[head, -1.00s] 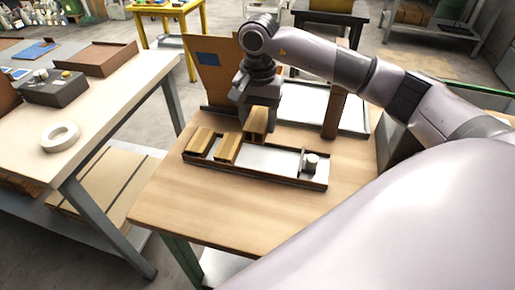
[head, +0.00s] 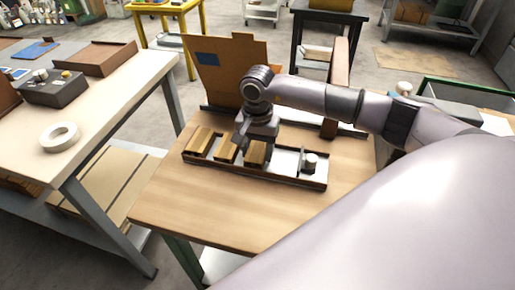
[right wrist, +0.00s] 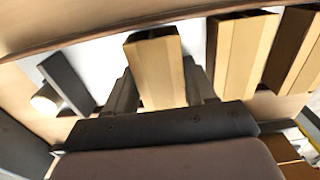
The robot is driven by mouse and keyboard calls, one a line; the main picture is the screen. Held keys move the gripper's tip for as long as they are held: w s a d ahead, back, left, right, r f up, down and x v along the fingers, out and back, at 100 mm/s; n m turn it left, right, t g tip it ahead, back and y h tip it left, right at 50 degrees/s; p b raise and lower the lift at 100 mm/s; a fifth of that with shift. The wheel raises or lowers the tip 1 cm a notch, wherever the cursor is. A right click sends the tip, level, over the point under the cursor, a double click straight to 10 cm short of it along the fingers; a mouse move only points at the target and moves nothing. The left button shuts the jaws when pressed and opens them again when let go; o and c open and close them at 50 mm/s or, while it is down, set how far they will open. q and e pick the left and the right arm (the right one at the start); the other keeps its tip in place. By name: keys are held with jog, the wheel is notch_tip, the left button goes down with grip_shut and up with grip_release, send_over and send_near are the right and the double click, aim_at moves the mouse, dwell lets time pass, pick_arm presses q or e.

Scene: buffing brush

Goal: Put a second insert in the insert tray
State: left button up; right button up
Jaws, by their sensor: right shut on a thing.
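The insert tray (head: 283,162) is a long, low, dark-edged tray with a pale floor on the wooden table. Two wooden inserts, one at the left end (head: 200,141) and one beside it (head: 225,148), sit in its left part. My right gripper (head: 257,142) points down over the tray's middle, shut on a third wooden insert (head: 254,154). In the right wrist view this held insert (right wrist: 157,70) is between the fingers, apart from the neighbouring insert (right wrist: 250,45). Its underside is hidden, so I cannot tell whether it touches the tray floor. My left gripper is not in view.
An upright brown board (head: 228,70) and a brown post (head: 335,90) stand behind the tray. The front of the table (head: 215,205) is clear.

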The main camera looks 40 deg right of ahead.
aim_at(257, 149)
jog(key=o, duration=1)
jog(key=shift+f, duration=0.1)
notch_tip(257, 149, up, 12)
jog(key=shift+r, duration=0.15)
